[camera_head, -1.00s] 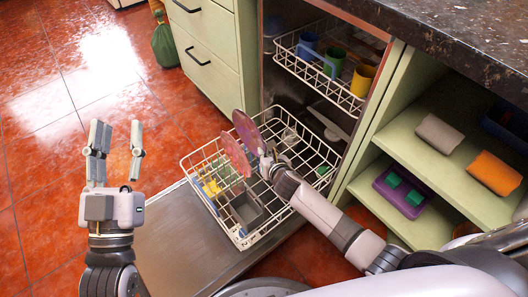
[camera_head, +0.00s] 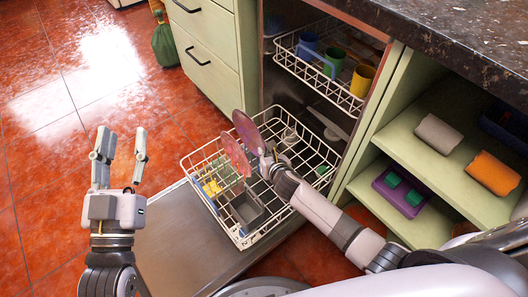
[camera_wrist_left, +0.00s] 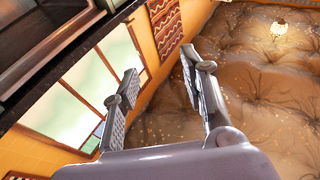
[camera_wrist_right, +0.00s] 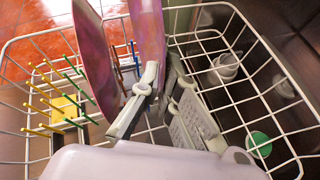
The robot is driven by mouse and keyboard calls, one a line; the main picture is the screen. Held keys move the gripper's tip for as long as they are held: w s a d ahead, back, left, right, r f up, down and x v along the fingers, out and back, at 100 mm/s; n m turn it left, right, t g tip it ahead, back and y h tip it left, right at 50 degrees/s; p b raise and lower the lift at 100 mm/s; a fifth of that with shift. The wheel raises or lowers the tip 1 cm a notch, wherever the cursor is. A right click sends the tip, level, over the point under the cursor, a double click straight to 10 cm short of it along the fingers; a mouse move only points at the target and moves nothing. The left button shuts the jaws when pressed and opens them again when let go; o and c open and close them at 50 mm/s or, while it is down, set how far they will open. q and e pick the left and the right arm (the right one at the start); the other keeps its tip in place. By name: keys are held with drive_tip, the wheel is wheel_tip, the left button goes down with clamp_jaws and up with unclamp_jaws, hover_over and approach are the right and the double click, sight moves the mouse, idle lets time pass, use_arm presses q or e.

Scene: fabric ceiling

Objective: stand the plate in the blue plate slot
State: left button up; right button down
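A purple-pink plate (camera_head: 249,132) stands nearly upright over the lower dishwasher rack, at the tips of my right gripper (camera_head: 266,166). In the right wrist view this plate (camera_wrist_right: 149,30) runs down between the fingers (camera_wrist_right: 164,78), which close in on it. A second pink plate (camera_head: 235,155) stands upright just left of it and also shows in the right wrist view (camera_wrist_right: 94,45). Blue pegs (camera_wrist_right: 135,57) show between the two plates; the held plate's lower edge is hidden. My left gripper (camera_head: 122,160) is open and empty over the floor, also in its wrist view (camera_wrist_left: 163,85).
The lower rack (camera_head: 262,234) is pulled out over the open door (camera_head: 175,235). Yellow pegs (camera_wrist_right: 40,105), green pegs (camera_wrist_right: 80,88) and a grey basket (camera_head: 246,208) are in it. The upper rack (camera_head: 318,68) holds several cups. Shelves (camera_head: 425,230) and a counter stand at right.

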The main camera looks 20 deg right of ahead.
use_arm(q)
drive_tip(key=shift+r, duration=0.2)
drive_tip(key=shift+w+d+f, duration=0.1)
drive_tip(key=shift+w+f, duration=0.05)
drive_tip(key=shift+f+g, duration=0.6)
drive_tip(key=shift+f, duration=0.35)
drive_tip(key=shift+w+p, duration=0.15)
drive_tip(key=shift+p, duration=0.15)
drive_tip(key=shift+a+f+g+y, duration=0.2)
drive_tip(key=shift+f+g+y, duration=0.1)
drive_tip(key=shift+f+g, duration=0.3)
drive_tip(key=shift+f, duration=0.1)
drive_tip(key=shift+r+t, duration=0.2)
drive_tip(key=shift+t, duration=0.1)
drive_tip(key=shift+r, duration=0.35)
use_arm(e)
drive_tip(key=shift+f, duration=0.1)
